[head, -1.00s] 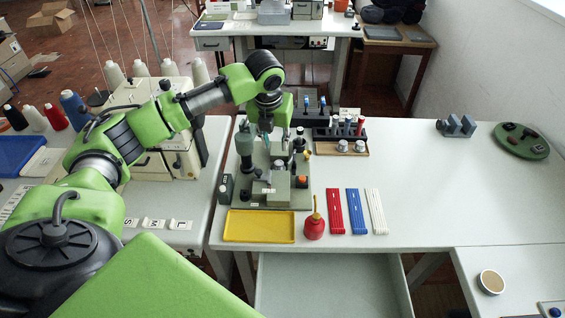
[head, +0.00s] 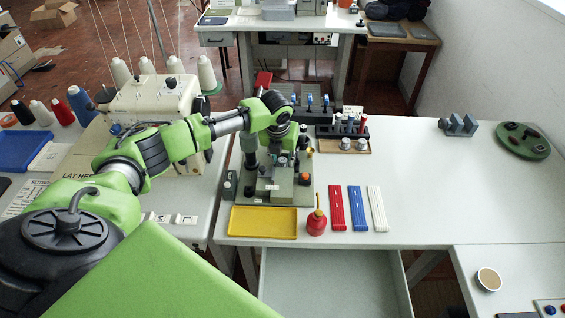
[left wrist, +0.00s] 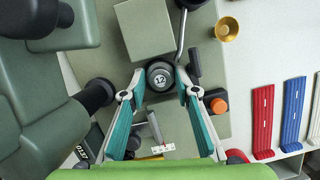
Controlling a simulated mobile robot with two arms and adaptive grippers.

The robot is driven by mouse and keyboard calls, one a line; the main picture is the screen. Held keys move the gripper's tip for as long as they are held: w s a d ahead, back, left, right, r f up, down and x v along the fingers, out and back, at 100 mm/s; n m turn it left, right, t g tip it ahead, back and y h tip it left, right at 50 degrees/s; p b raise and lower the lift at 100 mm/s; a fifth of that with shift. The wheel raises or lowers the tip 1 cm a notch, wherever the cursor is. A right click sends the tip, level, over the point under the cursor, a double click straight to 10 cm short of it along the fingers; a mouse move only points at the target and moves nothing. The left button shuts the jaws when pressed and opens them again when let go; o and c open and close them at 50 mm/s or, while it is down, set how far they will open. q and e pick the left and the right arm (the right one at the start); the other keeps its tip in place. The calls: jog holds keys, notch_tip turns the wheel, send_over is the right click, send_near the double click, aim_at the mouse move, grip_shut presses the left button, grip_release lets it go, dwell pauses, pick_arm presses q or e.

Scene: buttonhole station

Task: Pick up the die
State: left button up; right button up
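The die marked "12" (left wrist: 160,77) is a small dark cylinder with a pale round top, standing upright on the grey-green buttonhole machine (head: 283,198). My left gripper (left wrist: 160,74) is open over it in the left wrist view, with one teal-lined fingertip on each side of the die. The fingertips are close to its sides; I cannot tell whether they touch. In the head view my left wrist hides the fingertips and most of that spot. My right gripper is not in view.
An orange knob (left wrist: 218,106) and a brass cup (left wrist: 227,29) are right of the die; a dark knobbed lever stands left. A yellow tray (head: 263,233), red oil can (head: 317,222) and red, blue and white strips lie in front. A rack (head: 345,130) stands behind right. The table further right is mostly clear.

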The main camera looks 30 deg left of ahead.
pick_arm(q)
jog(key=shift+r, duration=0.1)
grip_shut()
